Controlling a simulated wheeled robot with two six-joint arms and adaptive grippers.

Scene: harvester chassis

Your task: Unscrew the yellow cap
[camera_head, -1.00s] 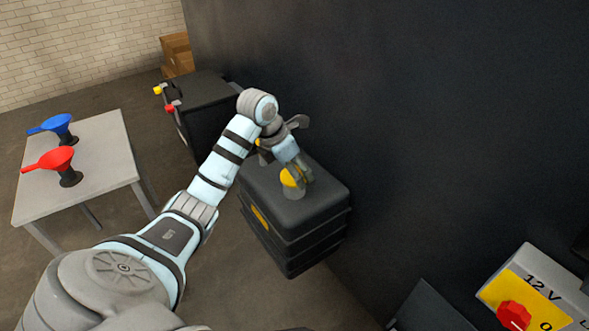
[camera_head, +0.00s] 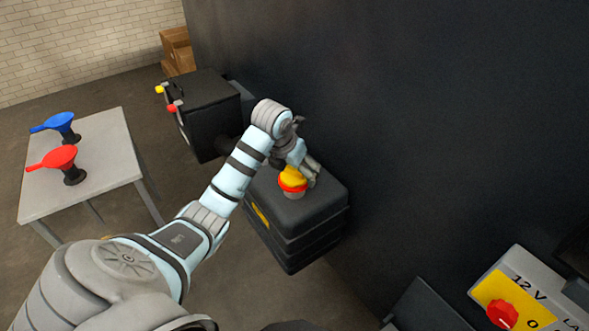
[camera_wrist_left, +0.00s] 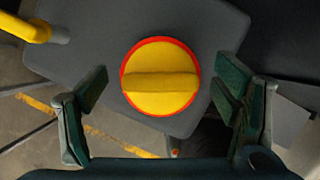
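The yellow cap (camera_head: 293,175) sits on top of a black tank (camera_head: 310,207), with a red ring around its base. In the left wrist view the round cap (camera_wrist_left: 160,78) has a raised grip bar across its middle. My left gripper (camera_head: 303,170) is at the cap in the head view and partly hides it. In the left wrist view my left gripper (camera_wrist_left: 163,88) is open, with one finger on each side of the cap and a visible gap on both sides. My right gripper is not in view.
A dark wall (camera_head: 430,120) stands close to the right of the tank. A black box (camera_head: 210,115) with yellow and red knobs is behind. A 12 V switch panel (camera_head: 520,290) is at the lower right.

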